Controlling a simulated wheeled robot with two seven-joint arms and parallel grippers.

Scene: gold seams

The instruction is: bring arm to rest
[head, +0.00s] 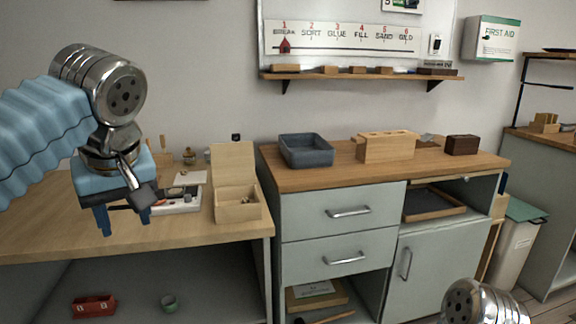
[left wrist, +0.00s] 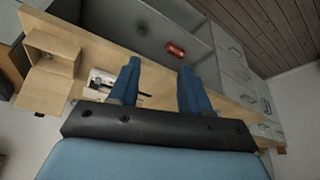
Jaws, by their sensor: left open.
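My left arm comes in from the left in the head view, with a blue ribbed sleeve and a steel wrist. My left gripper (head: 122,220) hangs above the left workbench (head: 60,230), its blue fingers pointing down, apart and with nothing between them. In the left wrist view the two blue fingers of the left gripper (left wrist: 157,88) also stand well apart and empty. My right arm shows only as a steel joint at the bottom right of the head view. The right gripper is outside both views.
A wooden box with raised lid (head: 238,205) and a white tray (head: 180,198) sit on the left bench. A grey bin (head: 305,150) and a wooden block holder (head: 386,147) stand on the cabinet (head: 340,215). A red box (head: 94,306) lies on the lower shelf.

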